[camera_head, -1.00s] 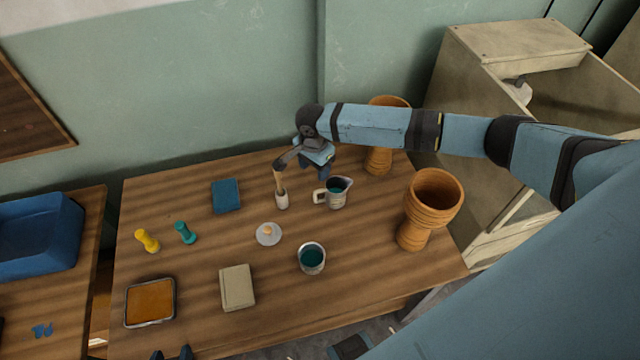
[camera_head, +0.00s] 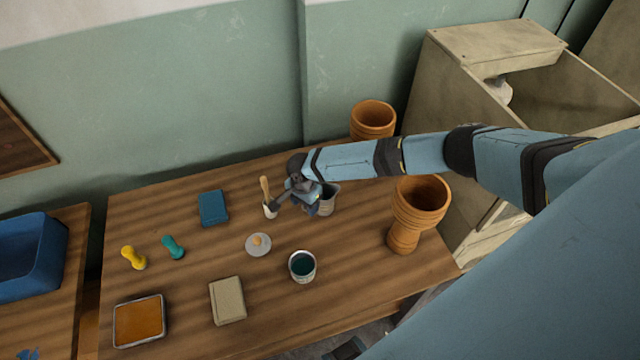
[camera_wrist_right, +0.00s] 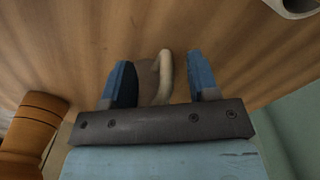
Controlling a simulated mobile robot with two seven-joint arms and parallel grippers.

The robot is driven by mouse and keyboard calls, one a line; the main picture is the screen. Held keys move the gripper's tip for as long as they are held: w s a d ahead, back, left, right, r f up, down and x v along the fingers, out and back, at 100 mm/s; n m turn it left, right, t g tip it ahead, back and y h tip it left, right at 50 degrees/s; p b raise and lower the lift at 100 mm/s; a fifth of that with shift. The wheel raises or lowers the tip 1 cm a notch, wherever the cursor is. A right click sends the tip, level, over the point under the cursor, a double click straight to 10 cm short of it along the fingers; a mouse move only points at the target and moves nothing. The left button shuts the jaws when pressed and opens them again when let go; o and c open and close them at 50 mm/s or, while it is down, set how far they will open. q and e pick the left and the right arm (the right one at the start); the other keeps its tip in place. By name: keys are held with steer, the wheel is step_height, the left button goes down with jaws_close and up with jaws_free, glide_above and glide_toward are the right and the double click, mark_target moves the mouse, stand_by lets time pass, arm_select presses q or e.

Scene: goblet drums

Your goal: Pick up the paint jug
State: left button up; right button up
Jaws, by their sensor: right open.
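The paint jug (camera_head: 329,201) is a small pale grey vessel on the wooden table, partly hidden behind my right gripper (camera_head: 313,206) in the head view. In the right wrist view, a pale curved piece, apparently the jug's handle (camera_wrist_right: 165,72), shows between the two open blue fingers of my right gripper (camera_wrist_right: 158,78). The fingers stand apart on both sides of it, with no clear contact. The jug's body is hidden below the gripper's palm there. My left gripper is not in view.
Orange goblet drums stand at right (camera_head: 418,205) and behind the arm (camera_head: 373,118).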

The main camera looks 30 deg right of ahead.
jaws_close()
steer(key=shift+r, duration=0.2)
stand_by(0.5)
